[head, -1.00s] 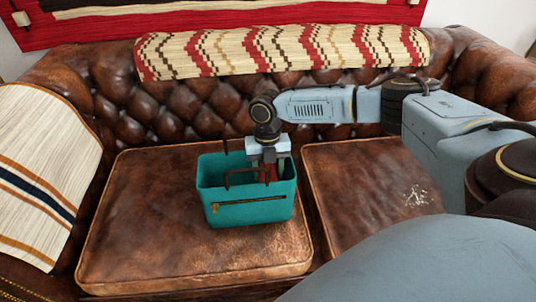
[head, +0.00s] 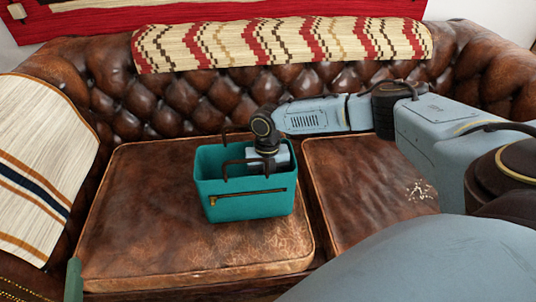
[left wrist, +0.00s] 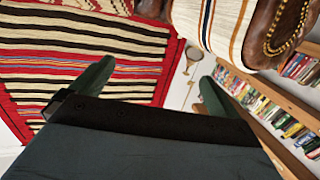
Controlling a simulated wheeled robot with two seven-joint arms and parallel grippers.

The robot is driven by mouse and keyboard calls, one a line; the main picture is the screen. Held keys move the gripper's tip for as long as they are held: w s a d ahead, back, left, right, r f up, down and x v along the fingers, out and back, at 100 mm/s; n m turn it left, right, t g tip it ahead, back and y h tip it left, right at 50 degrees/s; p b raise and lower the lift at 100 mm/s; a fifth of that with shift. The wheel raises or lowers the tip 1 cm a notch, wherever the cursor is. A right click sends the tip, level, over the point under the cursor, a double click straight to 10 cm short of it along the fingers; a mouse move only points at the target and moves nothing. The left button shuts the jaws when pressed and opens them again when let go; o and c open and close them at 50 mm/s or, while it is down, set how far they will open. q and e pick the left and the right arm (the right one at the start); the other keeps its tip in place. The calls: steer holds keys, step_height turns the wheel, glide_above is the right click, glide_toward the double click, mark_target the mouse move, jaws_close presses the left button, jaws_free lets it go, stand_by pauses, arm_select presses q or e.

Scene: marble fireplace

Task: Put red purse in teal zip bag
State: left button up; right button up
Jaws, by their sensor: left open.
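The teal zip bag (head: 248,204) stands upright on the left seat cushion of the sofa, with its top open, dark handles up and a zip across its front. My right gripper (head: 267,161) reaches down into the bag's opening from above. Its fingers are hidden behind the bag's front wall. The red purse does not show now; the inside of the bag is largely hidden. My left gripper (left wrist: 154,82) is open and empty in the left wrist view. One green finger of it shows at the lower left of the head view, well apart from the bag.
The brown leather sofa cushion (head: 150,215) is clear around the bag. A striped cloth (head: 40,165) covers the left armrest, and a patterned blanket (head: 285,45) lies over the backrest. Book shelves (left wrist: 285,115) show in the left wrist view.

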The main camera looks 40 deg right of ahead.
arm_select(q)
steer(key=shift+r+t, duration=0.3)
steer(key=shift+r, duration=0.1)
arm_select(e)
steer(key=shift+f, duration=0.25)
steer(key=shift+f, duration=0.3)
steer(key=o, duration=1.2)
steer(key=shift+c, duration=0.2)
arm_select(q)
steer(key=shift+d+r+t, duration=0.2)
steer(key=shift+r+t, duration=0.2)
steer(key=shift+r, duration=0.15)
arm_select(e)
steer(key=shift+r, duration=0.1)
